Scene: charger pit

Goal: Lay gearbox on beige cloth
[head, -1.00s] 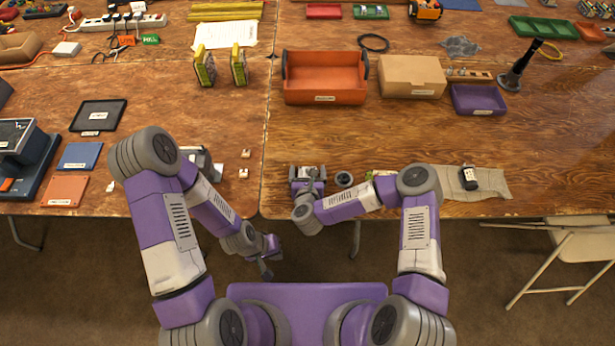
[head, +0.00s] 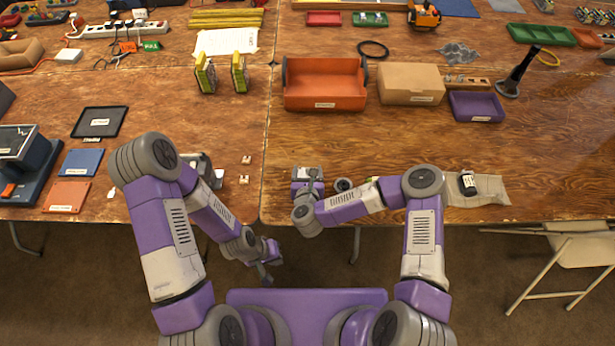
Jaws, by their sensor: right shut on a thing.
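The beige cloth (head: 490,197) lies at the front edge of the right table, partly hidden by my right forearm. A dark can-like thing with a white label (head: 467,183) stands on it. My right gripper (head: 308,183) points down at the table's front edge, left of the cloth, and is shut on a small grey thing (head: 304,173). That thing looks like the gearbox, but the gripper covers much of it. My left gripper (head: 268,263) hangs in front of the table edge, low and away from the objects. Its finger gap is not clear.
A dark ring-shaped part (head: 343,185) lies just right of my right gripper. An orange bin (head: 325,97), a cardboard box (head: 411,82) and a purple tray (head: 478,106) stand farther back. The tabletop between them and my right arm is mostly clear. A folding chair (head: 575,250) stands at right.

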